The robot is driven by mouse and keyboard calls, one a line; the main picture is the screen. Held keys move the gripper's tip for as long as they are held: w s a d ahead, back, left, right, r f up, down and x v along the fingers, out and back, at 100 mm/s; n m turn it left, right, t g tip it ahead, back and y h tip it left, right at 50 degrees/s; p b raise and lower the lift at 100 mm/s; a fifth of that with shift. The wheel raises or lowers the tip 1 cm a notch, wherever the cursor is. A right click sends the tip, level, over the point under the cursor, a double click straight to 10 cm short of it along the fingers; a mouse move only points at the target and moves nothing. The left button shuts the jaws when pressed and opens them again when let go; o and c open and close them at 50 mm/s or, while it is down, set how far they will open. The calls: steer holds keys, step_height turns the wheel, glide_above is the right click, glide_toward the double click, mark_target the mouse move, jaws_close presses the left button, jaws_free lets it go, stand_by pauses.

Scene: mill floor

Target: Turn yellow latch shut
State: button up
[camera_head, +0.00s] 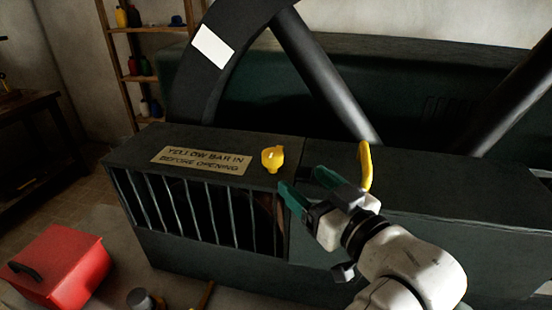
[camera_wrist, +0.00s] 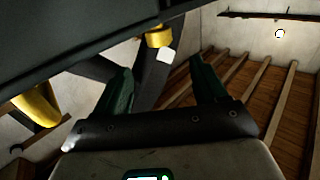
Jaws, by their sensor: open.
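A small yellow latch (camera_head: 272,158), a rounded knob with a pale spot, sits on top of a dark machine casing (camera_head: 323,160), right of a sign. It appears to be the yellow piece near the top of the wrist view (camera_wrist: 158,37). My gripper (camera_head: 302,184) is open and empty, at the casing's front edge, right of and nearer than the latch, apart from it. In the wrist view my two green fingers (camera_wrist: 165,85) stand wide apart with nothing between them. A bent yellow bar (camera_head: 365,167) stands upright just right of my gripper; a yellow piece at left in the wrist view (camera_wrist: 37,105) looks like it.
The sign (camera_head: 201,160) reads "YELLOW BAR IN BEFORE OPENING". Vertical bars (camera_head: 198,212) cover an opening in the casing's front. A large dark spoked wheel (camera_head: 325,75) rises behind. A red toolbox (camera_head: 62,265) is on the floor at left.

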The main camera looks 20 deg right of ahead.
mark_target(278, 159)
steer(key=w+b, duration=0.1)
steer(key=w, duration=0.2)
steer(key=w+a+b, duration=0.1)
steer(key=w, duration=0.1)
steer(key=w+b, duration=0.1)
steer(key=w, duration=0.2)
steer(key=shift+w+a, duration=0.15)
steer(key=shift+w, duration=0.2)
steer(key=shift+w+a, duration=0.1)
steer(key=shift+w, duration=0.65)
steer(key=c, duration=1.1)
